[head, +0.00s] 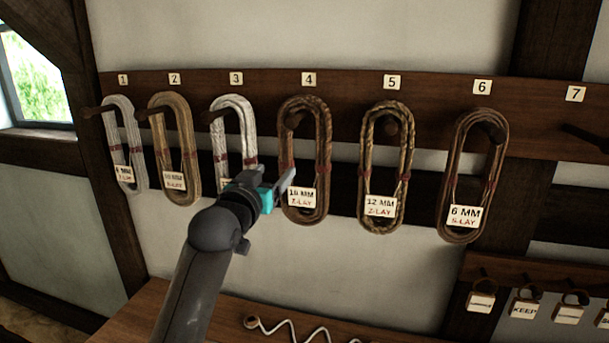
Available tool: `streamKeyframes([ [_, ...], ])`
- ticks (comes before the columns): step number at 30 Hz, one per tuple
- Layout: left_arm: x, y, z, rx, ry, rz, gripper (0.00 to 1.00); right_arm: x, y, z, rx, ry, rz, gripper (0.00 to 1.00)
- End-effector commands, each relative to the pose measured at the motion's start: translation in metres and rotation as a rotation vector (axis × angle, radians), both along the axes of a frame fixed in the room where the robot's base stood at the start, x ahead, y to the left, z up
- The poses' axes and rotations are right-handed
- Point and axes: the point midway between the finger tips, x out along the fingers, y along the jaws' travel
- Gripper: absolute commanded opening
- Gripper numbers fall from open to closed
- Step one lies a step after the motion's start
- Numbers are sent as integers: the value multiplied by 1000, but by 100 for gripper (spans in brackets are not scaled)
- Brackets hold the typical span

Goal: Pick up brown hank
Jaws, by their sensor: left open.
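Brown hanks hang on the dark peg board: a reddish-brown one (321,125) under number 4, tagged 16 MM Z-LAY, a two-tone brown one (367,135) under 5, tagged 12 MM Z-LAY, and a plain brown one (499,165) under 6, tagged 6 MM S-LAY. A tan hank (158,135) hangs under 2. The pictures do not tell which one is the brown hank named. My left gripper (279,188) is open and empty, close to the left edge of the hank under 4. Whether it touches that hank I cannot tell. My right gripper is not in view.
White hanks hang under 1 (113,130) and 3 (249,125); the gripper partly covers the latter's tag. Peg 7 (585,137) is bare. Below right, a small rack (480,262) holds hanging tags. A bench (140,310) with a white zigzag cord (290,328) lies below.

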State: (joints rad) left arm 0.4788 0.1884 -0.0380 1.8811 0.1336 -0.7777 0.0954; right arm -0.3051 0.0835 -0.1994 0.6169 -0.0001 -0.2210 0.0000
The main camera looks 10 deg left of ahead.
Motion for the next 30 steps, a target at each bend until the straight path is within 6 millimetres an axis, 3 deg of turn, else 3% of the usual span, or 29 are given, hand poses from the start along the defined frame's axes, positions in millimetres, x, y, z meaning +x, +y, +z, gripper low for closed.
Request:
streamKeyframes([
  [11,22,-3,-1,0,0,-1,70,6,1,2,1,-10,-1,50],
  [24,64,-10,-5,0,-1,-1,70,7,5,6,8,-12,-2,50],
  [30,70,-10,-6,0,0,-1,70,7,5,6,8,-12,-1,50],
])
